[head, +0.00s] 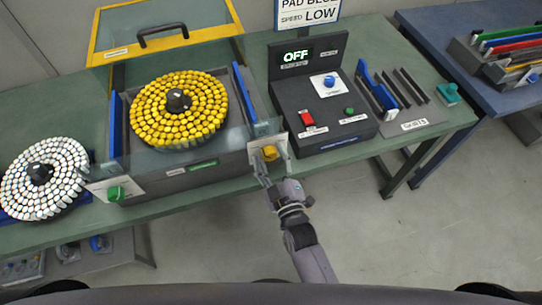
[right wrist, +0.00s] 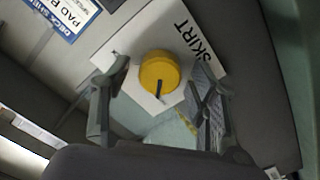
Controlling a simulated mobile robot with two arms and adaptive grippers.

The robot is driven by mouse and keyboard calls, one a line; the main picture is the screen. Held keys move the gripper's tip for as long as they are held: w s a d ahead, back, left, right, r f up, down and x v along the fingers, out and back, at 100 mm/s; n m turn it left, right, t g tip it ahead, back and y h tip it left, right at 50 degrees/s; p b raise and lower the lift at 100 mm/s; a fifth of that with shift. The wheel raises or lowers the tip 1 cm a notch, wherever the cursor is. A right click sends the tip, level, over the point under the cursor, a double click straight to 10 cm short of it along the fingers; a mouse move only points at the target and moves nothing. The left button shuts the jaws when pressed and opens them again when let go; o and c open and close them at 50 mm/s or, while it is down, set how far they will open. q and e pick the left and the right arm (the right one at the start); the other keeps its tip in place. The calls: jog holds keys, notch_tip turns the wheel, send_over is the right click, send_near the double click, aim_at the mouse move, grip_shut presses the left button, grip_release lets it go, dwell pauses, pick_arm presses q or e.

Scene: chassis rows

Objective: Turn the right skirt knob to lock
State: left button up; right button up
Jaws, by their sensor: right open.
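The right skirt knob (head: 270,153) is yellow and sits on a white plate (head: 257,143) at the right front corner of the grey machine. In the right wrist view the yellow knob (right wrist: 158,70) is round with a dark pointer mark, on a white plate (right wrist: 118,48) lettered SKIRT. My right gripper (head: 272,170) is open just in front of the knob. In the right wrist view its two fingers (right wrist: 157,105) stand apart to either side of the knob's near edge, and no contact shows. My left gripper is not in view.
A green knob (head: 116,193) sits at the machine's left front corner. A yellow-capped round rack (head: 150,120) stands inside clear walls. A dark control box (head: 325,105) reading OFF stands to the right. A white-capped rack (head: 18,185) is at far left. Floor in front is clear.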

jog(key=shift+c, duration=1.3)
jog(key=c, duration=0.9)
